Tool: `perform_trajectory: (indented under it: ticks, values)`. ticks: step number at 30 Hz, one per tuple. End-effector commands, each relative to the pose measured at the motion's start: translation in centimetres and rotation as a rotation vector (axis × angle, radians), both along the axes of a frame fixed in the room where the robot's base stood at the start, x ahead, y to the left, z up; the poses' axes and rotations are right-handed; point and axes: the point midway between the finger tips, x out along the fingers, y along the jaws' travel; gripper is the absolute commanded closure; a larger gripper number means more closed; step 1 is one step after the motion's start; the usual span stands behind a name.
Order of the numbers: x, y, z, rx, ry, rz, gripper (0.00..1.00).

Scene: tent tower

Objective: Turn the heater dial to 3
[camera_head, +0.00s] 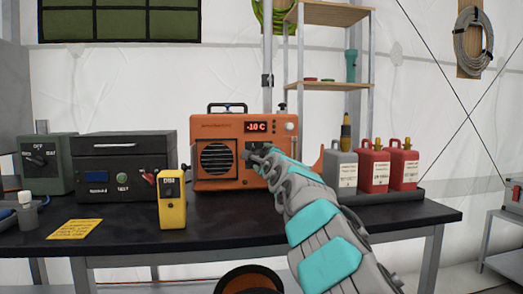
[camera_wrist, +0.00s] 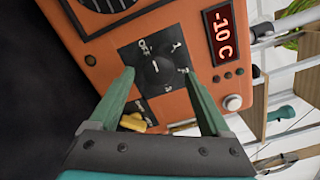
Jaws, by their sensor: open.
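The orange heater (camera_head: 222,126) stands on the black workbench, with a round grille on its left and a red display reading -10 C (camera_head: 256,127). My gripper (camera_head: 262,153) reaches its front panel and hides the dial in the head view. In the wrist view the heater panel (camera_wrist: 98,68) is tilted. The black dial (camera_wrist: 155,72) sits on a dark plate with OFF and number marks around it and a short white pointer line. The exact mark it points to is hard to tell. My open gripper (camera_wrist: 158,78) has one finger on each side of the dial; contact is unclear.
Left of the heater are a black box (camera_head: 122,150), a green dial box (camera_head: 45,165), a yellow handheld device (camera_head: 172,200) and a yellow note (camera_head: 75,229). Grey and red canisters (camera_head: 372,168) stand at right. The bench front (camera_head: 220,225) is mostly clear.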

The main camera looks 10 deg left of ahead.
Motion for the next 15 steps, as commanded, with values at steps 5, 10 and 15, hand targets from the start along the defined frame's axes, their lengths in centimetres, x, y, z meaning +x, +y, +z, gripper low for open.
perform_trajectory:
  ticks: [5,10,15]
  values:
    - [0.76,0.39,0.05,0.0,0.0,0.001,0.19]
    - [0.95,0.45,-0.07,-0.002,-0.001,0.0,0.19]
    - [0.96,0.44,-0.12,-0.002,-0.001,0.0,0.19]
